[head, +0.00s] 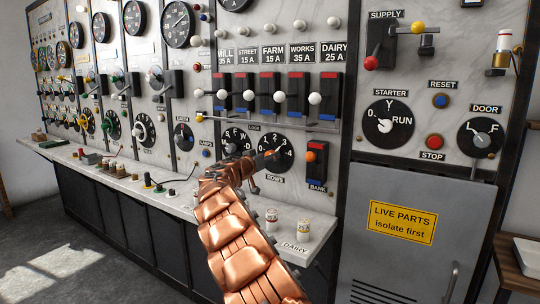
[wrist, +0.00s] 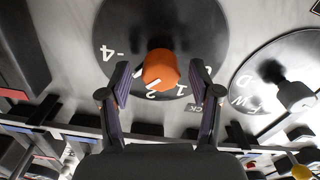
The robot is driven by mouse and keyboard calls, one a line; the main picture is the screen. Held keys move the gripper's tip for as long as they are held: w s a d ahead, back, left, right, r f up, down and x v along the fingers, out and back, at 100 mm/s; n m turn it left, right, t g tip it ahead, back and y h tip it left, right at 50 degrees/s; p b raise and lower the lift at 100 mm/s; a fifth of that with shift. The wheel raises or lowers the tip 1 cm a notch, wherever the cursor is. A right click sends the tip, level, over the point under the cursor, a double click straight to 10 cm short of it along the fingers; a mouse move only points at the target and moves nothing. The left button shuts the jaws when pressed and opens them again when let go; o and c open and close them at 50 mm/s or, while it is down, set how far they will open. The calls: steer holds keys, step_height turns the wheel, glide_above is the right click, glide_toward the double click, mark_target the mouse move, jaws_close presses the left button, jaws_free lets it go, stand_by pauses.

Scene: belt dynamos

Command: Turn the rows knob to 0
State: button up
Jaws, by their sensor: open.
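The rows knob is an orange knob (wrist: 160,68) on a round black dial (wrist: 205,30) with white numbers. In the wrist view the picture is turned over; 4, 2 and 1 show, and the white pointer line lies close to the 2. My gripper (wrist: 160,78) is open, with one finger on each side of the knob and gaps between. In the head view the rows dial (head: 284,146) sits above the ROWS label, and my gripper (head: 252,166) partly covers its left side.
Left of the rows dial is a lettered dial (head: 235,137), also at the right in the wrist view (wrist: 268,85). An orange bank switch (head: 312,155) is close on the right. Several levers with white balls (head: 280,97) stick out above. A marble ledge (head: 318,222) runs below.

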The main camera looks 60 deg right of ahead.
steer(key=shift+w+d, duration=0.1)
steer(key=shift+d, duration=0.85)
steer(key=c, duration=1.1)
